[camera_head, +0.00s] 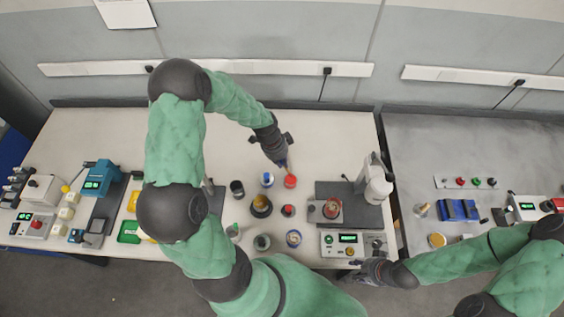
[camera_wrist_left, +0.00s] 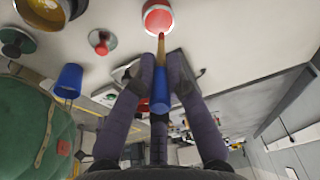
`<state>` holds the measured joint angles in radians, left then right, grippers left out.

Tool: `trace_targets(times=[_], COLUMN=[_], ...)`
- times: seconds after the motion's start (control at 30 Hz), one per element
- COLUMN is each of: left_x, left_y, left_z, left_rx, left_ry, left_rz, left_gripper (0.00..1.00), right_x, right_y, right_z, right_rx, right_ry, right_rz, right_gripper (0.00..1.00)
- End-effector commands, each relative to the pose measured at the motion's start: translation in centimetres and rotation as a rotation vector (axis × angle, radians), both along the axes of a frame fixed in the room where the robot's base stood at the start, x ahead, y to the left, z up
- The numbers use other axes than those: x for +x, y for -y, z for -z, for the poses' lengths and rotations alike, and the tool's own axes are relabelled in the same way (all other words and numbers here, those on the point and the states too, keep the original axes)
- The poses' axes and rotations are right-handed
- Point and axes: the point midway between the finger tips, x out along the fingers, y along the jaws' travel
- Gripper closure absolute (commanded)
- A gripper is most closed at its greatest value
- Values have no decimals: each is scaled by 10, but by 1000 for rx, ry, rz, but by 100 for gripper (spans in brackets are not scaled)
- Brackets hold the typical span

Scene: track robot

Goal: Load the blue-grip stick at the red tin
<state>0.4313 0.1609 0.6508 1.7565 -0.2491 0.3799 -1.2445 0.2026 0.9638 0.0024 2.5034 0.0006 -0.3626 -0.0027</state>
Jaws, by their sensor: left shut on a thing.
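The blue-grip stick (camera_wrist_left: 160,92) shows in the left wrist view, with a blue handle and a wooden tan shaft. My left gripper (camera_wrist_left: 160,75) is shut on its blue grip; in the head view this gripper (camera_head: 282,161) is above the table, just behind the red tin (camera_head: 290,181). In the left wrist view the shaft's tip meets the red tin (camera_wrist_left: 157,18) at its rim; I cannot tell how deep it reaches inside. My right gripper (camera_head: 362,271) is low at the table's front edge, beside a control box; its fingers are too small to read.
A dark pot with amber contents (camera_head: 261,204) and a small red-knobbed piece (camera_head: 288,211) are in front. A grey mat (camera_head: 345,190) with a white machine (camera_head: 377,180) lies right. The back of the table is clear.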

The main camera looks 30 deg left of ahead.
Motion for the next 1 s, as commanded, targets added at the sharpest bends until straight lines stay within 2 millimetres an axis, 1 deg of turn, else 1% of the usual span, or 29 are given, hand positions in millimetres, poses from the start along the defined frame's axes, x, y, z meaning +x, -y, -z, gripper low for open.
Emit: trace_targets(times=[0.03,0.6,1.0], left_x=[0,0,0], left_y=[0,0,0], left_z=[-6,-43,-44], left_rx=[1,0,1], left_ry=[1,2,1], left_rz=[0,-1,0], left_gripper=[100,100,100], right_x=[0,0,0], right_y=[0,0,0], right_z=[-4,-29,-28], right_rx=[0,0,0], right_ry=[0,0,0], right_rz=[0,0,0], right_gripper=[60,60,60])
